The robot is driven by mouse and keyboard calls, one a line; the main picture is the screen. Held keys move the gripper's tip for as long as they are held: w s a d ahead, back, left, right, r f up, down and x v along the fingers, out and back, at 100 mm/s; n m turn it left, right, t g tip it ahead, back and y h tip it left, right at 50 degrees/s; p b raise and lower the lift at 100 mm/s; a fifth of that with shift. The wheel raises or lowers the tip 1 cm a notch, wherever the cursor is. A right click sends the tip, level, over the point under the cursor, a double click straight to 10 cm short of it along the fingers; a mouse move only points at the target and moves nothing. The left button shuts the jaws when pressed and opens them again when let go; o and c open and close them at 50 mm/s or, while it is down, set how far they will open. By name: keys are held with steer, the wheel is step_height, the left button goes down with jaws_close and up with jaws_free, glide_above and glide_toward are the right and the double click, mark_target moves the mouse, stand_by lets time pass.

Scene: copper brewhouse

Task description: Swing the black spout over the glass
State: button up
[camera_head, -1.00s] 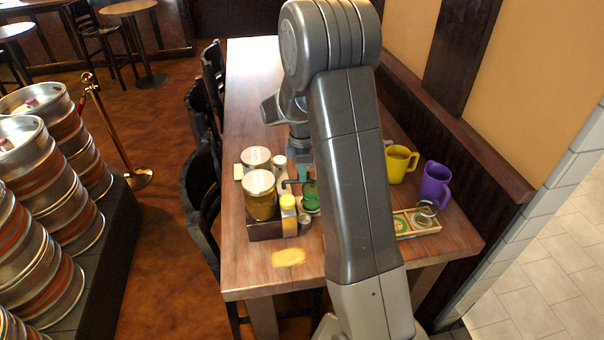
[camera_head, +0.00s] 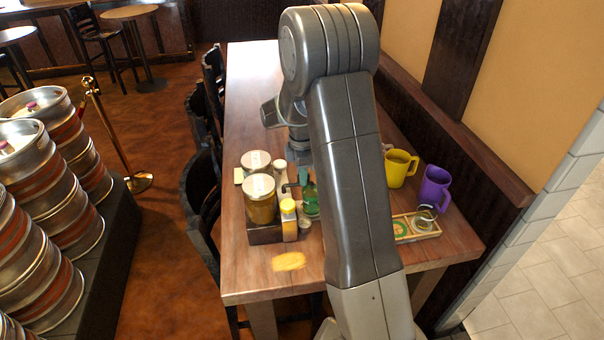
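A thin dark bent piece (camera_head: 289,186), probably the black spout, shows beside a green object (camera_head: 310,197) on the table, left of my arm. It is small, and my arm hides what lies to its right. A small clear glass (camera_head: 426,214) stands on a wooden tray (camera_head: 402,239) at the right of the table, well apart from the dark piece. My gripper (camera_head: 299,158) is over the table just behind the dark piece, mostly hidden by my arm. Its fingertips cannot be made out, nor whether it touches anything.
Left of the green object, a dark caddy (camera_head: 264,234) holds lidded jars (camera_head: 261,204) and a yellow-capped bottle (camera_head: 288,218). A yellow mug (camera_head: 397,168) and a purple mug (camera_head: 435,188) stand at right. A yellow cloth-like patch (camera_head: 289,261) lies near the front edge.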

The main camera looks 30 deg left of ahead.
step_height(320, 180, up, 14)
stand_by(0.6)
steer(key=shift+f, duration=0.15)
step_height(320, 180, down, 14)
steer(key=shift+r, duration=0.1)
stand_by(0.5)
steer(key=shift+r, duration=0.15)
